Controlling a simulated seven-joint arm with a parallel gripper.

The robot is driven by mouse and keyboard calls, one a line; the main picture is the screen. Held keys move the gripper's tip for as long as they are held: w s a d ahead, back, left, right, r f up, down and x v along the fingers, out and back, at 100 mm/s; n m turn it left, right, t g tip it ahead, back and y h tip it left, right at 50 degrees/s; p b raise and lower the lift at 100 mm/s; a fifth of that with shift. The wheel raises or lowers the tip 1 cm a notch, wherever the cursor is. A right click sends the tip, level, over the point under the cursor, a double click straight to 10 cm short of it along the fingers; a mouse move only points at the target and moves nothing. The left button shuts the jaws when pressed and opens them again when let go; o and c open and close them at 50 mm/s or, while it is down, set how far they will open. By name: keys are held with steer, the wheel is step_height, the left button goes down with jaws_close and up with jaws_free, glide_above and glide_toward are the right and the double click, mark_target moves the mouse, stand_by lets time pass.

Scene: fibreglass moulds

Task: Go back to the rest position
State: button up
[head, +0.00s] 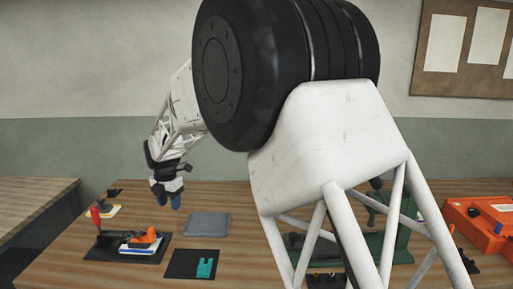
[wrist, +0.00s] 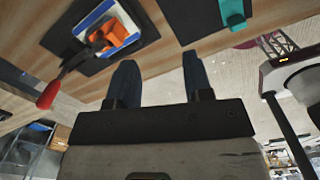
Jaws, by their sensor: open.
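My gripper (head: 167,194) hangs above the back left part of the workbench (head: 225,257) in the head view, with its fingers pointing down. In the wrist view my gripper (wrist: 158,80) shows two dark blue fingers, spread apart with nothing between them. It touches no object that I can see. My large arm joint and white lattice link fill the middle and right of the head view and hide part of the bench.
A toggle clamp with a red handle (head: 96,217) and an orange part (head: 146,236) sit on a dark plate at left. A teal block (head: 205,267) lies on a black mat (head: 181,264). A grey slab (head: 207,224) lies behind. An orange case (head: 482,226) stands at right.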

steer(key=s+d+r+m, duration=0.4)
steer(key=s+d+m, duration=0.1)
steer(key=d, duration=0.5)
steer(key=s+d+r+m+t, duration=0.1)
steer(key=s+d+r+m, duration=0.4)
steer(key=d, duration=0.6)
steer(key=s+d+r+m, duration=0.3)
steer(key=s+d+m, duration=0.3)
steer(key=d, duration=0.4)
steer(key=s+d+f+m, duration=0.1)
steer(key=s+d+m, duration=0.4)
steer(key=s, duration=0.3)
steer(key=s+d+f+m+t, duration=0.1)
steer(key=s+d+f+m, duration=0.1)
steer(key=s+d+m, duration=0.3)
steer(key=s+d+f+m, duration=0.2)
steer(key=s+d+m, duration=0.4)
steer(key=s, duration=0.7)
steer(key=shift+s+d, duration=0.25)
steer(key=shift+d, duration=0.25)
